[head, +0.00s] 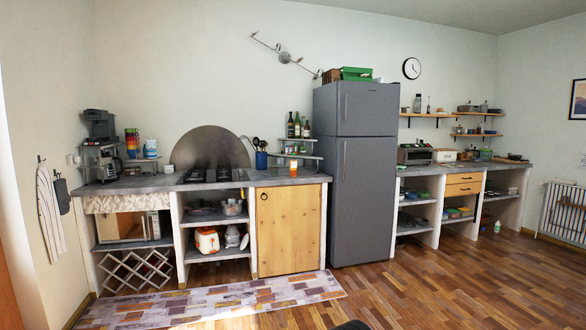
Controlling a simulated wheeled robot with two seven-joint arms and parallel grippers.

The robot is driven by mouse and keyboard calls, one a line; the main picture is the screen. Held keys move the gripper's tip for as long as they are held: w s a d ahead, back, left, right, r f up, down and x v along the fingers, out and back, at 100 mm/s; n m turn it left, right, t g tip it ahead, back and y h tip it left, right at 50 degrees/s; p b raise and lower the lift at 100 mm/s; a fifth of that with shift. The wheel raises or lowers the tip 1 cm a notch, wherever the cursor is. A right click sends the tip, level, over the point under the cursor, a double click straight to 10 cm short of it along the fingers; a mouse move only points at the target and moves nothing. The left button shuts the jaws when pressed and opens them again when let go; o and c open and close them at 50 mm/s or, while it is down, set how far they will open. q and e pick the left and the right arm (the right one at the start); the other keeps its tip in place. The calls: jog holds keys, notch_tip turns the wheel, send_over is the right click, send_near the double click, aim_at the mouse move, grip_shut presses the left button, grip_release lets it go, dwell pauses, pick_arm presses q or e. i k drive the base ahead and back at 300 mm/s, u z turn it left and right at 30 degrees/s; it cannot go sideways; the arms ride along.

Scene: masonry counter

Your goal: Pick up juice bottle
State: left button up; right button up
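I cannot tell for certain which item is the juice bottle. A small orange item (293,168), too small to make out, stands on the counter (245,180) just left of the fridge. Several dark and green bottles (298,126) stand upright on the small corner shelf above it. Neither of my grippers is in view. A dark shape at the bottom edge is cut off and may be part of me.
A tall grey fridge (356,190) stands between the left counter and the right counter (460,166). A patterned rug (215,303) lies before the left counter. The wooden floor (430,285) in front is clear. A radiator (564,211) is at the far right.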

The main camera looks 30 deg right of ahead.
aim_at(293, 162)
jog(key=z, duration=0.25)
jog(key=i, duration=2.15)
jog(key=z, duration=0.75)
jog(key=i, duration=2.4)
jog(key=z, duration=0.45)
